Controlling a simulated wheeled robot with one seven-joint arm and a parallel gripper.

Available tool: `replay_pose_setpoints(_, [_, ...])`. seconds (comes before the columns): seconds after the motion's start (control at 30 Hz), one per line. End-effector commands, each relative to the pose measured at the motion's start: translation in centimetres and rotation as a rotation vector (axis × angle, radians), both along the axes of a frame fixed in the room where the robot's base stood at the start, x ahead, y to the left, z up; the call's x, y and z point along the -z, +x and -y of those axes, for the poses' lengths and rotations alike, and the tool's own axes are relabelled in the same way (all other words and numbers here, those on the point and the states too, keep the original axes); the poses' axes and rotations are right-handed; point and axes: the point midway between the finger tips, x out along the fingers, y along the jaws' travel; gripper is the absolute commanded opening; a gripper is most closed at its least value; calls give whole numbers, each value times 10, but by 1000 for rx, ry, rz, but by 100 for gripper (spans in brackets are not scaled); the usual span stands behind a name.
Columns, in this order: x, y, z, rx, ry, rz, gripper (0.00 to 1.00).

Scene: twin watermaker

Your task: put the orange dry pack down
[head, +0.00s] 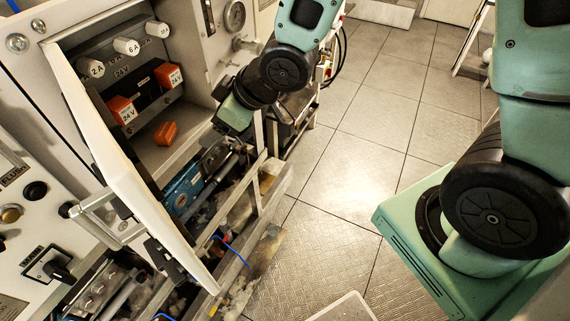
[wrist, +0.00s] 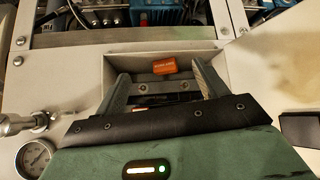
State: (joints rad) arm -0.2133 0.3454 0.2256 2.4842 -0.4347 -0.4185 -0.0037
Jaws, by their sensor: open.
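The orange dry pack (head: 165,132) lies on the floor of the open cabinet, below the row of modules. It also shows in the wrist view (wrist: 165,65), as a small orange block with a pale label. My gripper (wrist: 160,72) is open, its two dark fingers apart. In the wrist view the pack appears between and just beyond the fingertips, with no finger visibly touching it. In the head view my wrist hangs at the cabinet's right side, and the fingertips are hard to make out.
Two orange 24 V modules (head: 122,110) (head: 168,75) and several white-capped fuses (head: 90,67) sit in the cabinet. Its white door (head: 150,200) stands open on the near side. A pressure gauge (head: 235,15) is above right. Blue machinery (head: 183,190) sits below.

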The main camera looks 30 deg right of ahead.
Motion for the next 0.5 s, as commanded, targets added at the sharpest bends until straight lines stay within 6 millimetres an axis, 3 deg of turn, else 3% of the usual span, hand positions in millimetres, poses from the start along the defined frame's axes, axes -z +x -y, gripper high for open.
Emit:
replay_pose_setpoints(0.3, [-36,-133,24,145,-305,-381,72])
replay_pose_setpoints(0.4, [-45,-171,29,160,-357,-482,72])
replay_pose_setpoints(0.5, [-51,-196,33,166,-390,-550,72])
